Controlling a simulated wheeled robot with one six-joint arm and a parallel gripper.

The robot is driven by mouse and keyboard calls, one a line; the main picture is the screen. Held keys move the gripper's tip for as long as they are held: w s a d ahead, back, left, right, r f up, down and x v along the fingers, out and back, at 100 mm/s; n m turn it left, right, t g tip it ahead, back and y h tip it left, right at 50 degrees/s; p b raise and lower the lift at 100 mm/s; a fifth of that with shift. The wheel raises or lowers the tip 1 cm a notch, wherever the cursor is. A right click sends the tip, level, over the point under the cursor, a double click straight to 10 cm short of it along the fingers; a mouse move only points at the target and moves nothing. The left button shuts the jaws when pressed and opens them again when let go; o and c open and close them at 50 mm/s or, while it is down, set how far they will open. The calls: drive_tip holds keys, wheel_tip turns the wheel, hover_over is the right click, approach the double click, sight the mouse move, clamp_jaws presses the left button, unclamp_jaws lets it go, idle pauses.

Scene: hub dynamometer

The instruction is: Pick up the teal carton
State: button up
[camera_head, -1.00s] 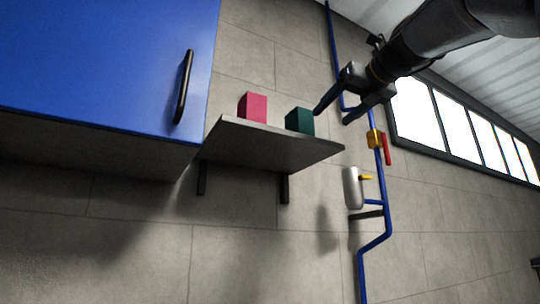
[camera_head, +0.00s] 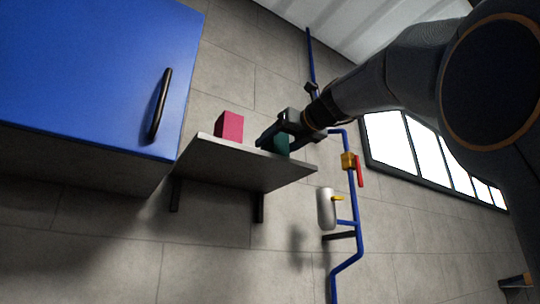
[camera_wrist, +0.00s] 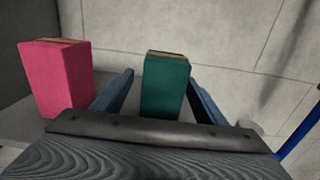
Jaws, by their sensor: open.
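The teal carton (camera_head: 281,146) stands upright on the grey wall shelf (camera_head: 230,165), partly hidden behind my gripper in the head view. In the wrist view the teal carton (camera_wrist: 165,86) stands between the two fingers, with a gap on each side. My gripper (camera_head: 277,139) is open, with one finger on either side of the carton; its fingers also show in the wrist view (camera_wrist: 162,92). I see no finger touching the carton.
A pink carton (camera_head: 229,127) stands on the shelf to the left, close to my left finger. A blue cabinet (camera_head: 90,70) with a dark handle is at the left.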

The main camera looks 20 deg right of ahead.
drive_tip(key=p+x, duration=0.2)
drive_tip(key=x, duration=0.3)
drive_tip(key=shift+w+d+f, duration=0.1)
drive_tip(key=shift+w, duration=0.05)
drive_tip(key=c, duration=1)
drive_tip(key=shift+c, duration=1.1)
